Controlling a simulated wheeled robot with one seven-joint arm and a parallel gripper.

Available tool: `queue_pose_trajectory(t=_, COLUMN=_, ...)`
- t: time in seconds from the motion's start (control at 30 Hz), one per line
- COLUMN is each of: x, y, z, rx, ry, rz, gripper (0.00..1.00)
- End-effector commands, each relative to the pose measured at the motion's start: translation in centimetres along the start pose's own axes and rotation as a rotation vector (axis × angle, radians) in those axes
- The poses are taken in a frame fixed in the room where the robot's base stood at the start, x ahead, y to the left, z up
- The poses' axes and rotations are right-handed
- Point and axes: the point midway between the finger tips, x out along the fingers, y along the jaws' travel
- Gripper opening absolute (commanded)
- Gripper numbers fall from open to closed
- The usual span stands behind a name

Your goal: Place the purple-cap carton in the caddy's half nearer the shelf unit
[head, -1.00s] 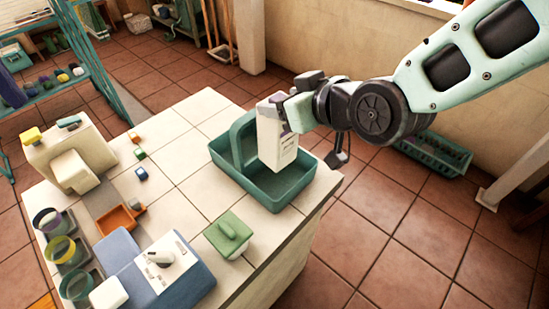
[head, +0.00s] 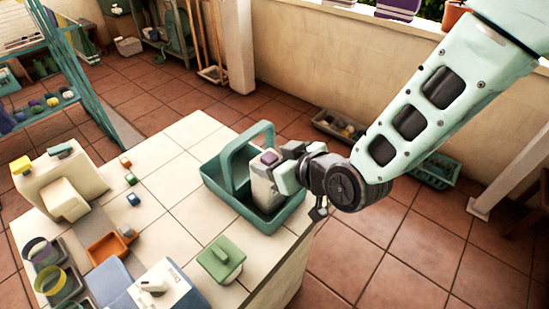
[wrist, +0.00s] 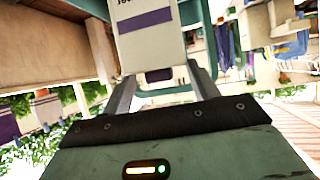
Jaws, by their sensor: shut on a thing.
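The white carton (head: 262,191) with a purple cap (head: 269,157) is held by my gripper (head: 284,172), which is shut on its upper part. The carton looks upright, on the right, near side of the handle of the teal caddy (head: 226,199). Its lower end is down within the caddy's outline; I cannot tell whether it touches the floor. The caddy's arched handle (head: 229,170) splits it into a far-left half and a near-right half. In the wrist view the carton (wrist: 150,42) with its purple band sits between the fingers (wrist: 163,80). A teal-framed shelf unit (head: 84,62) stands at the left.
The caddy stands on the tiled counter near its right edge. A green lidded box (head: 222,258), an orange tray (head: 108,247), small coloured blocks and a cream dispenser (head: 62,185) are nearby. Bare counter (head: 180,200) lies left of the caddy.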

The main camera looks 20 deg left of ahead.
Motion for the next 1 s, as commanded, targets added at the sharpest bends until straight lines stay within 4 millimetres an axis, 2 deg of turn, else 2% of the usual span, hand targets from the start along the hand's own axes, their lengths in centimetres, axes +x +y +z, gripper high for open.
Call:
queue_pose_trajectory(t=0.07, x=0.1, y=0.0, z=-0.1, rx=0.000, ry=0.004, rz=0.000, gripper=0.00)
queue_pose_trajectory(t=0.1, x=0.1, y=0.0, z=0.2, rx=0.000, ry=0.000, rz=0.000, gripper=0.62)
queue_pose_trajectory(t=0.17, x=0.0, y=0.0, z=0.1, rx=0.000, ry=-0.001, rz=0.000, gripper=0.79)
queue_pose_trajectory(t=0.2, x=0.0, y=0.0, z=0.1, rx=0.000, ry=-0.001, rz=0.000, gripper=0.83)
queue_pose_trajectory(t=0.57, x=-0.3, y=0.0, z=0.0, rx=0.000, ry=-0.001, rz=0.000, gripper=0.83)
queue_pose_trajectory(t=0.67, x=-1.5, y=0.1, z=0.0, rx=0.000, ry=0.000, rz=0.002, gripper=0.83)
queue_pose_trajectory(t=1.0, x=-8.3, y=0.1, z=0.0, rx=-0.001, ry=0.001, rz=0.002, gripper=0.83)
